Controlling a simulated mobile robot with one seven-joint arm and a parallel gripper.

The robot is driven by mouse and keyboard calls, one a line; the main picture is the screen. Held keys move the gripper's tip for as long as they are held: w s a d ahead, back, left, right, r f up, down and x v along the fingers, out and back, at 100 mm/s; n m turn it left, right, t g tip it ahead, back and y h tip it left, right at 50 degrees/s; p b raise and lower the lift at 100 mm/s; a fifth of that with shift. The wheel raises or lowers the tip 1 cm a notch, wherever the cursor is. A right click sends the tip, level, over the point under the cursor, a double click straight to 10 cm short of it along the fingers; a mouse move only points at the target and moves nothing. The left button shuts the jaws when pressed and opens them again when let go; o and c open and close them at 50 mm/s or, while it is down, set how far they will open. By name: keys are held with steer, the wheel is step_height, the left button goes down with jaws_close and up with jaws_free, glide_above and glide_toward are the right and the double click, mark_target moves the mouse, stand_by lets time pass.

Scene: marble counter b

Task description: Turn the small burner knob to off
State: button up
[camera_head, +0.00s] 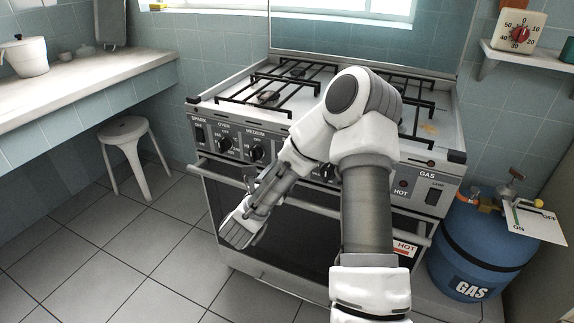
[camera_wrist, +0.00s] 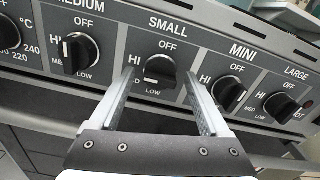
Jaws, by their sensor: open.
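The small burner knob (camera_wrist: 157,72) is black, below the label SMALL on the stove's control panel. Its white mark shows on the lower part of its face, toward LOW rather than toward OFF at the top. My gripper (camera_wrist: 160,74) is open in the wrist view, with one finger to the left and one to the right of this knob. The fingers appear apart from the knob; whether either touches it, I cannot tell. In the head view my arm covers the small knob's part of the panel, and the fingertips cannot be made out clearly.
The medium knob (camera_wrist: 80,53) is close on the left. The mini knob (camera_wrist: 229,93) is close on the right, near my right finger, with the large knob (camera_wrist: 283,107) beyond. A blue gas cylinder (camera_head: 475,250) stands right of the stove, a white stool (camera_head: 125,130) left.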

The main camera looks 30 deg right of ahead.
steer(key=v, duration=0.7)
steer(key=shift+b, duration=0.3)
stand_by(0.4)
steer(key=v, duration=1.7)
steer(key=shift+s, duration=0.2)
steer(key=shift+a, duration=0.1)
